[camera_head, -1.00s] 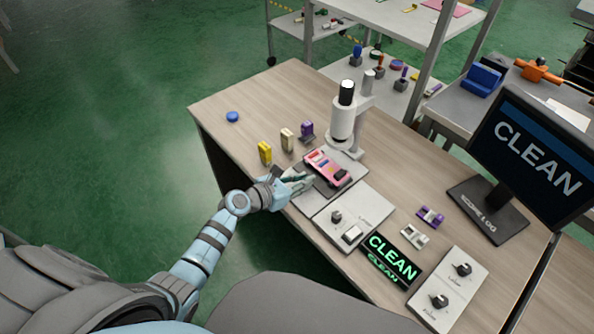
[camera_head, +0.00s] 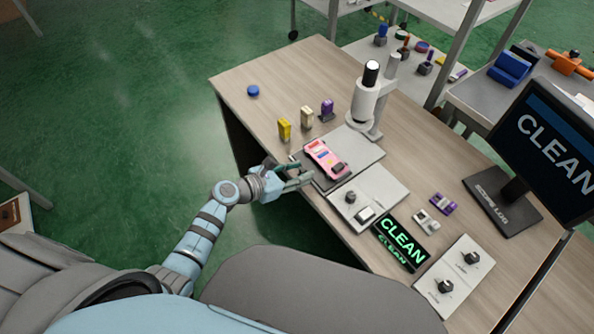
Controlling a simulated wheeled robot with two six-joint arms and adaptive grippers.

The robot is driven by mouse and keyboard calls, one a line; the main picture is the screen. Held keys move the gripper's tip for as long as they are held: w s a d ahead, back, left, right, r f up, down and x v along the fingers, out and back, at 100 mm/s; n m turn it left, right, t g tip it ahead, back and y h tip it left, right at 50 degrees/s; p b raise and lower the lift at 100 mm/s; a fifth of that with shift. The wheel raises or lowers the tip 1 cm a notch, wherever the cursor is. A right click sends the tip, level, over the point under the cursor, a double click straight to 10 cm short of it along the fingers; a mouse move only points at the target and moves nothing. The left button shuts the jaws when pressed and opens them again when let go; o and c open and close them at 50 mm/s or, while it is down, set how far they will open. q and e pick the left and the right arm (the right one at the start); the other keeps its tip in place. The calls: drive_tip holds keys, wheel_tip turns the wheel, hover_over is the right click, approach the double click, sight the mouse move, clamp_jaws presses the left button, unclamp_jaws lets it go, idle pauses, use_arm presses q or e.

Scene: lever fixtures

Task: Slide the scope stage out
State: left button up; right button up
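The scope (camera_head: 366,98) is a white microscope with a black top, standing near the table's far edge. Its dark stage plate (camera_head: 313,177) juts out from the pale scope base (camera_head: 361,149) toward the table's front left edge. A pink device (camera_head: 326,159) lies on the plate, clear of the scope tube. My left gripper (camera_head: 298,177) is at the plate's outer front end, with its two fingers apart and a gap showing between them. Whether a fingertip touches the plate is too small to tell. My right gripper is not in view.
Yellow (camera_head: 285,129), cream (camera_head: 307,117) and purple (camera_head: 327,110) blocks stand left of the scope. A control box (camera_head: 383,190) and a lit CLEAN sign (camera_head: 401,243) sit to the right of the stage, before a monitor (camera_head: 545,140). The table's far left is mostly clear.

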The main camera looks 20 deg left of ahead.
use_arm(q)
drive_tip(key=v, duration=1.2)
